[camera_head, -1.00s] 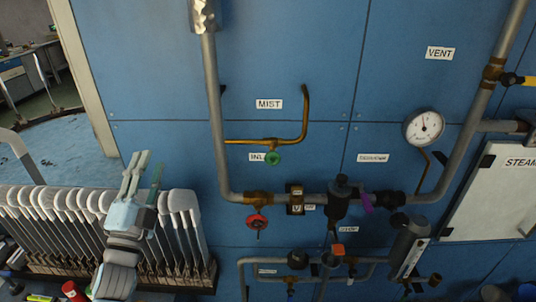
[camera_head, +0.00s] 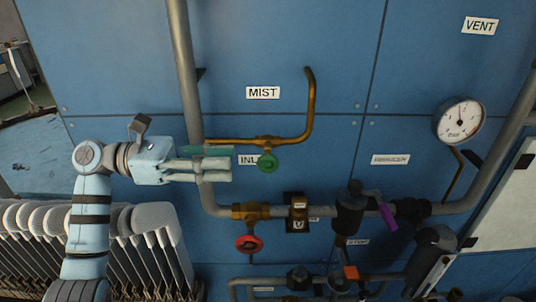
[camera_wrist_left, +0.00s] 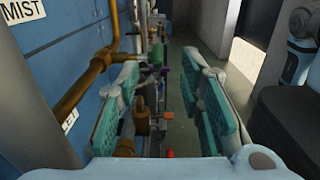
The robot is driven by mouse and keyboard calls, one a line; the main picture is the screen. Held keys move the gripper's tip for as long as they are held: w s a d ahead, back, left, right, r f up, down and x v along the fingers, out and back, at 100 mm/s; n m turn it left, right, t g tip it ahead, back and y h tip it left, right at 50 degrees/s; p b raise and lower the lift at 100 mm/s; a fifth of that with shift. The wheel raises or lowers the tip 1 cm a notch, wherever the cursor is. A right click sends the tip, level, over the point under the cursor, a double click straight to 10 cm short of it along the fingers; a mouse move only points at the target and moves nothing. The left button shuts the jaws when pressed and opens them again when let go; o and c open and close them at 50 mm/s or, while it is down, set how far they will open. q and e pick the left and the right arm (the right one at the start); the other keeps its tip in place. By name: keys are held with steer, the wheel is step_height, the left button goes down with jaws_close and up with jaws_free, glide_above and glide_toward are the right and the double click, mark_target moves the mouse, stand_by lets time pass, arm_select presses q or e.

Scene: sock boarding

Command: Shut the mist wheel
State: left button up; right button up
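The mist wheel is a small green handwheel (camera_head: 267,162) under the brass mist pipe (camera_head: 240,140), below the MIST label (camera_head: 262,92). My left gripper (camera_head: 228,162) points right toward the wheel, at about its height in the head view, its fingertips a short way left of it. In the left wrist view the gripper (camera_wrist_left: 170,85) has its two teal-padded fingers well apart with nothing held between them. A brass pipe (camera_wrist_left: 85,85) runs beside the left finger there. My right gripper is not in view.
A red handwheel (camera_head: 249,244) sits lower on the grey pipe (camera_head: 187,80). A black valve (camera_head: 349,210) with a purple lever (camera_head: 387,217) and a gauge (camera_head: 460,120) are to the right. White sock boards (camera_head: 150,215) stand at lower left.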

mark_target(268, 153)
arm_select(q)
steer(key=d, duration=0.5)
steer(key=d+p, duration=0.1)
steer(key=d, duration=0.2)
steer(key=shift+w, duration=0.4)
steer(key=shift+s+d, duration=0.1)
steer(key=shift+d, duration=0.3)
steer(key=shift+s, duration=0.15)
jaws_close()
